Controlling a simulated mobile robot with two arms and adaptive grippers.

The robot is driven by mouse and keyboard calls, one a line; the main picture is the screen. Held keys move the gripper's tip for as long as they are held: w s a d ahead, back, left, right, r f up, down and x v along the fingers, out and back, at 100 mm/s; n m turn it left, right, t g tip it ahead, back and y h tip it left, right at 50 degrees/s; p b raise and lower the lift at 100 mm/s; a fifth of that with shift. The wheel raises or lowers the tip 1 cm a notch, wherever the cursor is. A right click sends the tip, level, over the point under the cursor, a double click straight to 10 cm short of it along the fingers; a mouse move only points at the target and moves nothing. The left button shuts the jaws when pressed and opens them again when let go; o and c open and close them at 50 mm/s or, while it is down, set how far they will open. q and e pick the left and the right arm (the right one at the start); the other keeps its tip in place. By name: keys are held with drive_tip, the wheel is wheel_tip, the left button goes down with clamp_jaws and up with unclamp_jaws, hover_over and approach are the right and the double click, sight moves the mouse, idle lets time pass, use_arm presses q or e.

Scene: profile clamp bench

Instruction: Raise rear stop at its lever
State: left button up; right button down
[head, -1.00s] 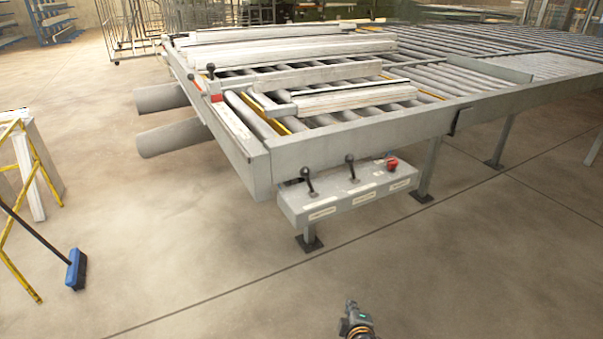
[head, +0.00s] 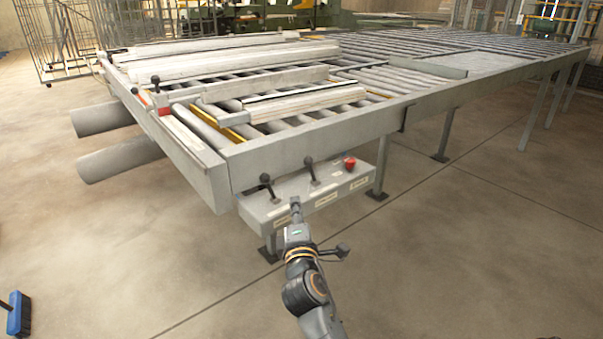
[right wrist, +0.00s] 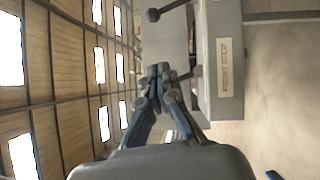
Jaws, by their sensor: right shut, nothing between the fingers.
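A grey control box (head: 340,186) hangs on the near side of the bench. It carries two black ball-topped levers, a left one (head: 265,180) and a right one (head: 310,165), both upright. The label plates on its front are too small to read in the head view. In the right wrist view, turned sideways, a plate (right wrist: 224,67) reads FRONT STOP beside one lever (right wrist: 196,71); another lever knob (right wrist: 153,15) shows at the top. My right gripper (head: 296,203) is shut and empty, in front of the box; its fingertips (right wrist: 158,80) look apart from both knobs. The left gripper is out of view.
A red button (head: 350,163) sits at the box's right end. The roller bench (head: 300,140) bears pale profiles (head: 220,65). Another black lever (head: 155,80) stands at its left edge. A blue broom (head: 18,315) is at lower left. The floor in front is clear.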

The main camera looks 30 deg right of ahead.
approach(305, 162)
drive_tip(key=w, duration=0.3)
drive_tip(key=w+a, duration=0.1)
drive_tip(key=w, duration=0.1)
drive_tip(key=shift+a+f+p, duration=0.1)
drive_tip(key=shift+f+p, duration=0.25)
drive_tip(key=shift+f, duration=0.05)
drive_tip(key=shift+w+d+r+p, duration=0.1)
drive_tip(key=shift+w+d+p, duration=0.1)
drive_tip(key=shift+d, duration=0.45)
drive_tip(key=shift+w+d+r+p, duration=0.1)
drive_tip(key=shift+w+d+p, duration=0.05)
drive_tip(key=shift+d, duration=0.45)
drive_tip(key=shift+w+d+r+p, duration=0.1)
drive_tip(key=shift+w+d+p, duration=0.1)
drive_tip(key=shift+d, duration=0.45)
drive_tip(key=shift+d+r+m+g+p, duration=0.3)
drive_tip(key=shift+d+r+m+p, duration=0.25)
drive_tip(key=shift+p, duration=1.15)
drive_tip(key=shift+w+d+r+m+g+y+p, duration=0.1)
drive_tip(key=shift+d+r+m+g+y+p, duration=0.5)
drive_tip(key=shift+p, duration=1.45)
drive_tip(key=shift+w+d+f+m+g+y+p, duration=0.15)
drive_tip(key=shift+d+m+p, duration=0.85)
drive_tip(key=shift+p, duration=1.05)
drive_tip(key=shift+d+r+m+g+y+p, duration=0.4)
drive_tip(key=shift+d+p, duration=0.6)
drive_tip(key=shift+p, duration=1.05)
drive_tip(key=shift+f, duration=0.1)
